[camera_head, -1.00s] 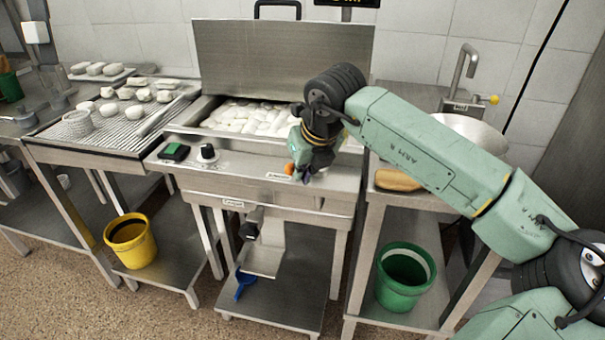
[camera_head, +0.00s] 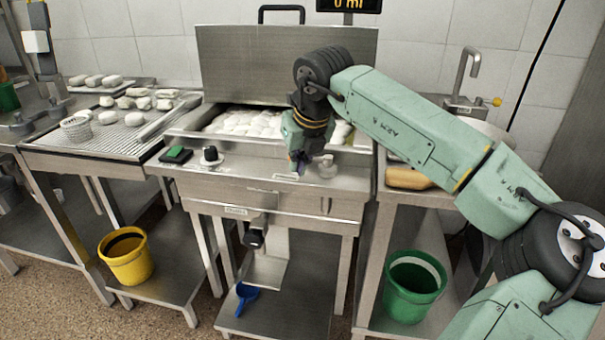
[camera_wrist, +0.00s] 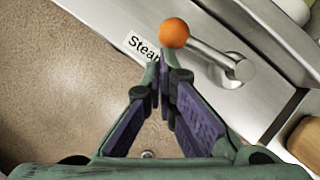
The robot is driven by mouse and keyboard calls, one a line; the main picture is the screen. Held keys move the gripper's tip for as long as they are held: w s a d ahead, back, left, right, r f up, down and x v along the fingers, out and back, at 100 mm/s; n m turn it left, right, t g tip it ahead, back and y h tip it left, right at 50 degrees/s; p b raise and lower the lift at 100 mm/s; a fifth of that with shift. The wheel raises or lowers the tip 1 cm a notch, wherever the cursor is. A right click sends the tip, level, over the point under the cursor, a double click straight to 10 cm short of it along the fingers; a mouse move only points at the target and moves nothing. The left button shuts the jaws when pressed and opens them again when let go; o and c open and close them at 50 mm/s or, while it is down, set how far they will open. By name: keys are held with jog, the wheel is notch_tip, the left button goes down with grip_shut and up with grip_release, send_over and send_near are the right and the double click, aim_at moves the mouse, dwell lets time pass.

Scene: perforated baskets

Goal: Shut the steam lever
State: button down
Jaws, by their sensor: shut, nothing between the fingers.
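The steam lever has an orange ball knob (camera_wrist: 174,33) on a short metal rod, which runs to a round pivot (camera_wrist: 238,70) on the steel front panel. A label reading "Steam" (camera_wrist: 141,46) is beside the knob. In the head view the pivot (camera_head: 327,168) shows just right of my gripper (camera_head: 298,172), and the orange knob is hidden behind the gripper. In the wrist view my gripper (camera_wrist: 163,62) is shut and empty. Its fingertips are right beside the knob, over the label's edge; I cannot tell whether they touch it.
The steel vat (camera_head: 270,185) stands open with pale lumps inside and its lid raised. A black knob (camera_head: 210,154) and a green switch (camera_head: 176,155) are left on the panel. A draining table (camera_head: 100,160) is at left; yellow (camera_head: 127,257) and green (camera_head: 414,285) buckets stand below.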

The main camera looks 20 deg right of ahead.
jog(key=shift+w+a+b, duration=0.1)
jog(key=shift+w+b, duration=0.3)
jog(key=shift+w, duration=0.45)
dwell(0.3)
